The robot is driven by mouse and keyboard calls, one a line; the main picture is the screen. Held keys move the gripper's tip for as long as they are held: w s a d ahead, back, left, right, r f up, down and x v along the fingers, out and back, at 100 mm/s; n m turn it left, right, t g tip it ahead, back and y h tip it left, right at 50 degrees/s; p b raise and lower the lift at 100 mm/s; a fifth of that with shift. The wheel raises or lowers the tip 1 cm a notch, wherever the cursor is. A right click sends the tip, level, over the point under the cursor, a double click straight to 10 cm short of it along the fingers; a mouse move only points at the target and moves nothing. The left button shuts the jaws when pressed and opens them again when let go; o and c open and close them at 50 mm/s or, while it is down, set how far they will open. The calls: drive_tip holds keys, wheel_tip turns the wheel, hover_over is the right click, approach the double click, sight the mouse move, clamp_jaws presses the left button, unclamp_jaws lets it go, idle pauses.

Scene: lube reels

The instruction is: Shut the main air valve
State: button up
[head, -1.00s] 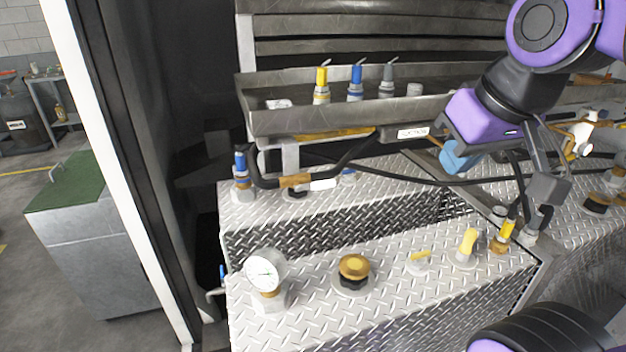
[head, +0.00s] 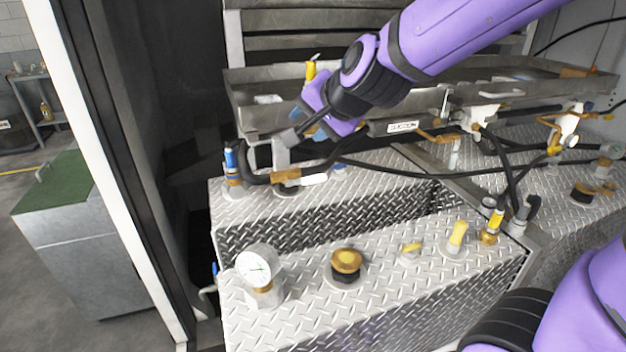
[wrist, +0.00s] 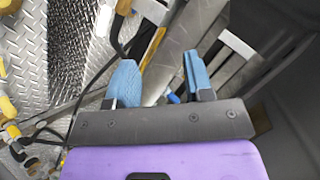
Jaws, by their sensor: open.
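A small blue lever (head: 214,269) on a grey pipe fitting sticks out at the left end of the front diamond-plate tank. It is the likeliest air valve in the head view, but no label on it can be read.
A blue-banded coupling (head: 232,165) stands at the back tank's left end. The tray (head: 250,112) and black hoses (head: 400,172) lie close to my gripper. Open floor shows at left.

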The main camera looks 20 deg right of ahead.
drive_tip(key=w+a+f+m+t+h, duration=0.1)
drive_tip(key=w+a+f+m+h, duration=0.15)
drive_tip(key=w+f+m, duration=0.3)
drive_tip(key=m+h, duration=1.1)
drive_tip(key=h, duration=0.1)
approach(310, 182)
drive_tip(key=x, duration=1.1)
drive_tip(key=shift+w+d, duration=0.2)
drive_tip(key=shift+d, duration=0.1)
drive_tip(key=shift+c, duration=0.2)
clamp_jaws()
